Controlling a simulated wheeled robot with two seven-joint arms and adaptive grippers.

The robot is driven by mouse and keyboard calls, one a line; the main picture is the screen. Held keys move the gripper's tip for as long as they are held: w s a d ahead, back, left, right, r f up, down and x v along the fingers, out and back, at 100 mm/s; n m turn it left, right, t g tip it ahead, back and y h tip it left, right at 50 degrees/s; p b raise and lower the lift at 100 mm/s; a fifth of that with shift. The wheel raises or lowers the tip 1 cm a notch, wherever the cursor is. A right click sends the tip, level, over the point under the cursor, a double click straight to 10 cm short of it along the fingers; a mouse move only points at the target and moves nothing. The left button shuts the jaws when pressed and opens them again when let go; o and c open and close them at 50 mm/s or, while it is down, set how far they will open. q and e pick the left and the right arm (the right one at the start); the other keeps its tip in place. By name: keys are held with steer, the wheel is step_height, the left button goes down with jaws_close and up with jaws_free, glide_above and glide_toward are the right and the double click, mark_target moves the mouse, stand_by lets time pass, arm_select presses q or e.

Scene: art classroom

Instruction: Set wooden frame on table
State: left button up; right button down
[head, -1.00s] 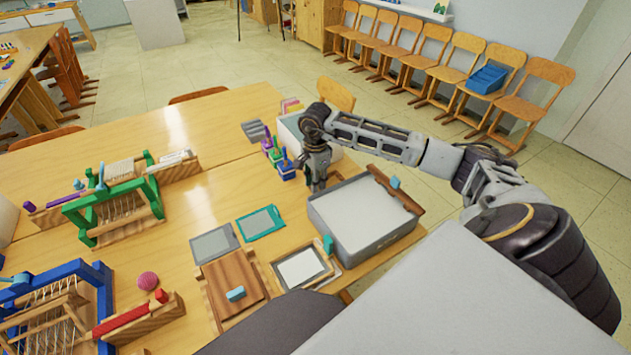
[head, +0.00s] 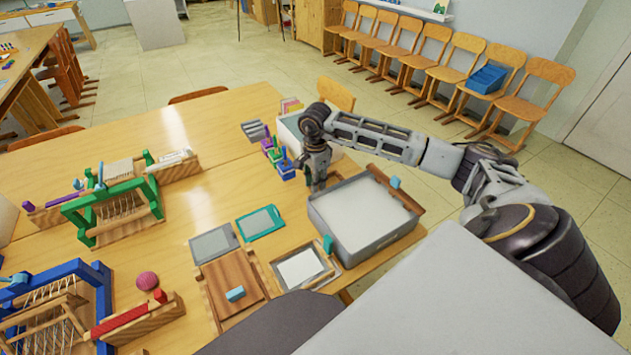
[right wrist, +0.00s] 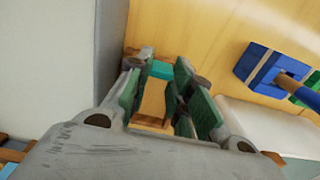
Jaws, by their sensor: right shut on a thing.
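My right gripper (head: 318,186) points down beside the far left corner of the grey tray (head: 378,250), well beyond that frame. In the right wrist view its fingers (right wrist: 160,82) are shut on a small teal piece (right wrist: 160,70); light wood colour shows between the fingers. I cannot tell whether the piece belongs to a wooden frame. My left gripper is out of view.
A teal frame (head: 261,223), a grey panel (head: 213,243) and a brown board (head: 219,278) lie left of the tray. Blue, green and purple holders (head: 284,169) stand close left of the gripper. Looms (head: 113,212) occupy the left. Clear table lies in the middle.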

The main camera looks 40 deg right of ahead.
steer(key=shift+f+b, duration=0.3)
stand_by(0.4)
stand_by(0.3)
steer(key=c, duration=1.2)
jaws_free()
steer(key=shift+r, duration=0.2)
